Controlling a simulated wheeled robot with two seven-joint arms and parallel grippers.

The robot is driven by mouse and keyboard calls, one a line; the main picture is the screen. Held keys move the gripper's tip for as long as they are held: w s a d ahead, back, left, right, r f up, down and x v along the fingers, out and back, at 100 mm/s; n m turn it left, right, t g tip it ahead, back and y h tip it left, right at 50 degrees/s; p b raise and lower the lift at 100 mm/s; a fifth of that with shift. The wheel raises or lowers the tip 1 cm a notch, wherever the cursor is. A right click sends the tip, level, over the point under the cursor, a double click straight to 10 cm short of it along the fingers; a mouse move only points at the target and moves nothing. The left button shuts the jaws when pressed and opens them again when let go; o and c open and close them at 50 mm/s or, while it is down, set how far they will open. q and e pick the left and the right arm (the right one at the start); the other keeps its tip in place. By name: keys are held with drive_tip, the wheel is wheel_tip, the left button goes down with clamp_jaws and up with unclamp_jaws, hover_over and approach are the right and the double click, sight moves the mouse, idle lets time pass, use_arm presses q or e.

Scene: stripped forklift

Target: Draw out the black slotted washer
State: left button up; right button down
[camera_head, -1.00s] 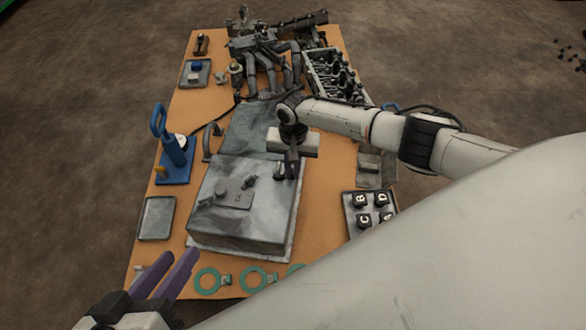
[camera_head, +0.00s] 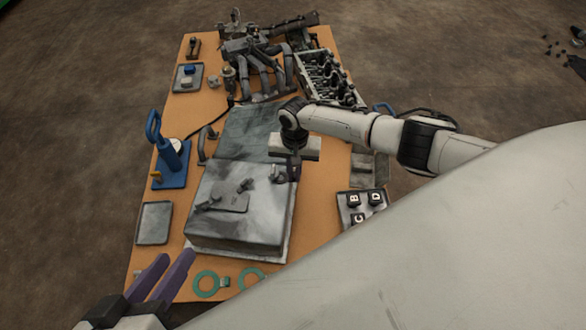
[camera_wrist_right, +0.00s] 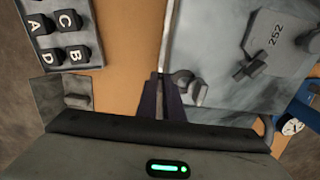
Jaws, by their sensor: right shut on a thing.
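My right gripper (camera_head: 294,170) is at the right edge of the grey metal block (camera_head: 250,222), near its far right corner. In the right wrist view its purple fingers (camera_wrist_right: 160,88) point down beside the block's edge, close together and shut on a small dark thing between the tips. That thing is mostly hidden, so I cannot make out a slot; it may be the black slotted washer. Two grey pegs (camera_wrist_right: 190,86) on the block stand just right of the fingers there. My left gripper (camera_head: 172,272) is open and empty at the lower left, its purple fingers apart.
A tray of lettered black blocks (camera_head: 362,205) lies right of the block. A blue tool stand (camera_head: 170,165), an empty grey tray (camera_head: 154,223) and green rings (camera_head: 206,284) are around it. Engine parts (camera_head: 328,78) fill the far end. Bare orange tabletop (camera_head: 312,225) shows beside the block.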

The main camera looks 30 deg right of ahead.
use_arm(q)
drive_tip(key=shift+r+p, duration=0.35)
drive_tip(key=shift+r, duration=0.05)
use_arm(e)
drive_tip(key=shift+s+d+r, duration=0.1)
drive_tip(key=shift+s+d, duration=0.05)
drive_tip(key=shift+d, duration=0.1)
use_arm(q)
drive_tip(key=shift+r+p, duration=0.35)
drive_tip(key=shift+p, duration=0.05)
use_arm(e)
drive_tip(key=shift+s+d, duration=0.3)
drive_tip(key=shift+d, duration=0.1)
use_arm(q)
drive_tip(key=shift+r, duration=0.3)
use_arm(e)
drive_tip(key=shift+s+d, duration=0.15)
drive_tip(key=shift+d, duration=0.05)
use_arm(q)
drive_tip(key=shift+r+p, duration=0.35)
drive_tip(key=shift+p, duration=0.25)
use_arm(e)
drive_tip(key=shift+s+d, duration=0.3)
drive_tip(key=shift+d, duration=0.05)
use_arm(q)
drive_tip(key=shift+f, duration=0.15)
